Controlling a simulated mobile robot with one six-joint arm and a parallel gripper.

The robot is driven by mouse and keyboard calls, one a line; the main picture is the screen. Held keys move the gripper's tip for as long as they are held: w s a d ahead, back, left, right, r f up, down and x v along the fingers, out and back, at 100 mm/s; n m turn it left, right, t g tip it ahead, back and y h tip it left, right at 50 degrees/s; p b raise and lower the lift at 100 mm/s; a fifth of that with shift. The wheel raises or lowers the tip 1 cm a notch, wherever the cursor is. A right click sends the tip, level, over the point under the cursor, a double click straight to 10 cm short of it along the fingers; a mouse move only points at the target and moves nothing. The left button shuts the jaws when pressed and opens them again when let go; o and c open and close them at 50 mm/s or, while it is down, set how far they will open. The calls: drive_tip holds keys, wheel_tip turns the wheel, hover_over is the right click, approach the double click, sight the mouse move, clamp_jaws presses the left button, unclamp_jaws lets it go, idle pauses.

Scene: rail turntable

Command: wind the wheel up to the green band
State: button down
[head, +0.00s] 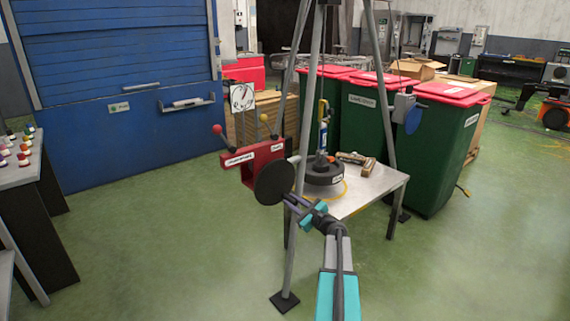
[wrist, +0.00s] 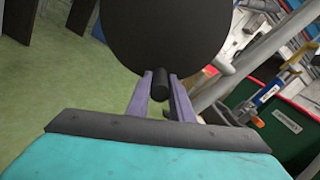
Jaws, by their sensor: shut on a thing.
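The wheel is a dark round disc (head: 273,182) on the front of a red winch housing (head: 252,160), which is fixed to a tripod leg. In the wrist view the wheel (wrist: 165,32) fills the top middle. My gripper (head: 291,201) is at the wheel's lower right edge. In the wrist view my gripper (wrist: 160,85) is shut on a short dark handle (wrist: 160,84) that stands out from the wheel. A round dial (head: 242,97) stands above the housing; its markings are too small to read, and I cannot make out a green band.
Tripod legs (head: 297,160) stand close around the wheel. A small table (head: 368,187) behind it holds a dark round weight (head: 323,172). Levers with a red knob (head: 217,129) and a yellow knob (head: 264,118) rise from the housing. Green floor (head: 150,230) is clear at left.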

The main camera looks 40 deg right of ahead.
drive_tip(key=shift+a+f+m+p, duration=0.25)
drive_tip(key=shift+a+m+p, duration=0.4)
drive_tip(key=shift+a+f+m+p, duration=0.2)
drive_tip(key=shift+a+m+p, duration=0.45)
drive_tip(key=shift+a+f+m, duration=0.15)
drive_tip(key=shift+a+m, duration=0.05)
drive_tip(key=shift+m, duration=0.1)
drive_tip(key=shift+w+a+m+p, duration=0.15)
drive_tip(key=shift+a+m+p, duration=1.2)
drive_tip(key=shift+p, duration=0.6)
drive_tip(key=shift+m, duration=0.45)
drive_tip(key=shift+a+p, duration=0.15)
drive_tip(key=shift+p, duration=0.25)
